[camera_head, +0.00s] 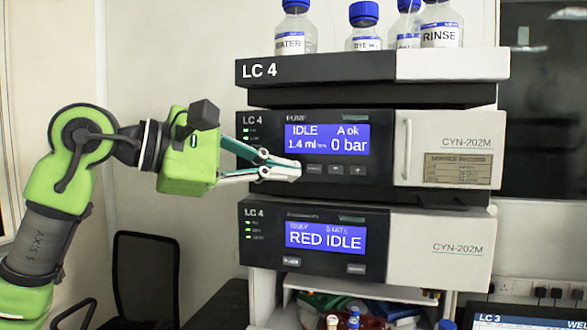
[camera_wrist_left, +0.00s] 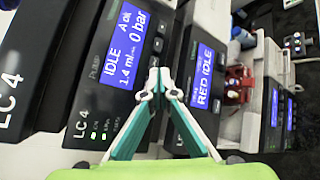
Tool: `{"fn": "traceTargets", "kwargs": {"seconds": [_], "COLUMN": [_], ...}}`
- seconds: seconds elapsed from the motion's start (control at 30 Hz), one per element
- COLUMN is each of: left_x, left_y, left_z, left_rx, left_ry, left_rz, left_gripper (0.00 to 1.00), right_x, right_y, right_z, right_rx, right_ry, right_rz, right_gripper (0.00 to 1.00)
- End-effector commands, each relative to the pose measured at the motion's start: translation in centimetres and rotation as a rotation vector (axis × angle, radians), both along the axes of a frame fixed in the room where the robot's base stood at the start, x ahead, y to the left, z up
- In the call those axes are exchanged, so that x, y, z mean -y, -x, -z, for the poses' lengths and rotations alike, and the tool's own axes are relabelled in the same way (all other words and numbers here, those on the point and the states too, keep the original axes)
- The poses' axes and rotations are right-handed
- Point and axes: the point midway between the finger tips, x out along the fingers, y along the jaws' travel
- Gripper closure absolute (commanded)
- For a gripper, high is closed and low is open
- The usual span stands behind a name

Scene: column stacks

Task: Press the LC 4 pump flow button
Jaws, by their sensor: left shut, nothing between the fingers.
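The LC 4 pump module (camera_head: 385,140) is the upper of two units; its blue screen (camera_head: 328,139) reads IDLE, 1.4 ml, 0 bar, A ok. A row of small dark buttons lies below the screen; the leftmost (camera_head: 314,170) has a label too small to read. My left gripper (camera_head: 298,170) is shut and empty, its tips just left of that button. In the left wrist view, the joined tips (camera_wrist_left: 152,82) are in front of the panel below the screen (camera_wrist_left: 126,48) and hide part of the button row. I cannot tell whether they touch. My right gripper is not in view.
A lower LC 4 unit (camera_head: 440,250) with a RED IDLE screen sits directly under the pump. Bottles with blue caps (camera_head: 296,28) stand on the top tray (camera_head: 452,64). A black chair (camera_head: 146,275) is at lower left, and an LC 3 screen (camera_head: 520,320) at lower right.

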Motion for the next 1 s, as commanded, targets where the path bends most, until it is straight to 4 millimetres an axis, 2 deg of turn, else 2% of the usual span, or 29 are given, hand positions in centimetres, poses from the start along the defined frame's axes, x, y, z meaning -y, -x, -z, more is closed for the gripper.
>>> {"fn": "traceTargets", "kwargs": {"seconds": [0.63,1.0], "left_x": [-0.01,0.23], "left_y": [-0.04,-0.81], "left_z": [-0.02,-0.03], "left_rx": [0.000,-0.001], "left_ry": [0.000,0.000], "left_rz": [0.000,-0.001], "left_gripper": [1.00,1.00], "right_x": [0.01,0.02], "right_y": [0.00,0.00], "right_z": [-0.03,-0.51], "right_rx": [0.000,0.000], "right_ry": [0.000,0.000], "right_rz": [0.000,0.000], "right_gripper": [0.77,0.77]}}
